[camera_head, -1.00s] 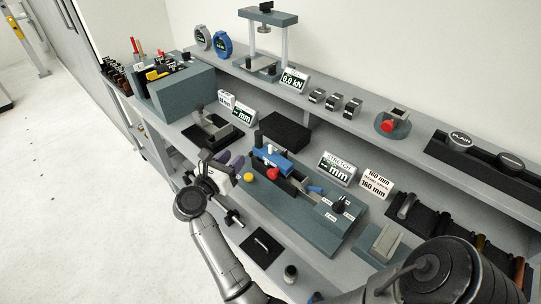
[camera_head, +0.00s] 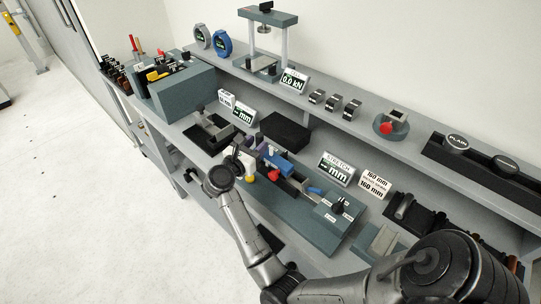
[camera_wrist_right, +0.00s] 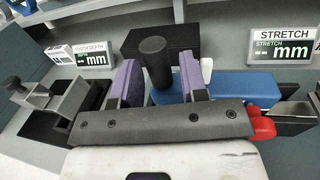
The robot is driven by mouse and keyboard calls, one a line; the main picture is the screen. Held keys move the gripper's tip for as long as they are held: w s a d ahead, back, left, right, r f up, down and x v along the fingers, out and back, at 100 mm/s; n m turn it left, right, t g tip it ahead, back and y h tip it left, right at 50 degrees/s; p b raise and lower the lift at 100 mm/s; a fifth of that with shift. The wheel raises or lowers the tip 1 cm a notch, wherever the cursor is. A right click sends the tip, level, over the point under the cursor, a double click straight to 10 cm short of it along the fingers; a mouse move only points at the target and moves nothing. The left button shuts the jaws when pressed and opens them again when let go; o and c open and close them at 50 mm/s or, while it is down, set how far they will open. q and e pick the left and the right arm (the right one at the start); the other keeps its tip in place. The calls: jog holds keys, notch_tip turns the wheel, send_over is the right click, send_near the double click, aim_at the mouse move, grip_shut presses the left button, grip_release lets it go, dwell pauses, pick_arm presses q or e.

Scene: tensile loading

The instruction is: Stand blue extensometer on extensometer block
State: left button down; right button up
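The blue extensometer (camera_head: 277,162), a blue bar with a dark upright post, lies on the teal test bench (camera_head: 300,225). In the right wrist view its blue body (camera_wrist_right: 236,86) extends right from the dark post. My right gripper (camera_head: 256,150) is at its left end, partly hidden by my wrist. Its purple fingers (camera_wrist_right: 161,84) are apart, with the post between them and gaps on both sides. A plain black block (camera_head: 287,132), probably the extensometer block, sits behind the bench with a bare top; it also shows in the wrist view (camera_wrist_right: 185,42). My left gripper is not in view.
Red knobs (camera_wrist_right: 262,126) sit close to the right finger. The STRETCH display (camera_head: 337,169) stands right of the black block. A clamp fixture (camera_head: 212,130) and the tooth depth display (camera_head: 242,115) stand to the left. The upper shelf (camera_head: 330,118) runs behind.

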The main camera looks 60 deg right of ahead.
jog(key=d+p, duration=0.1)
jog(key=d, duration=0.3)
jog(key=shift+d, duration=0.3)
jog(key=shift+f, duration=0.1)
grip_shut()
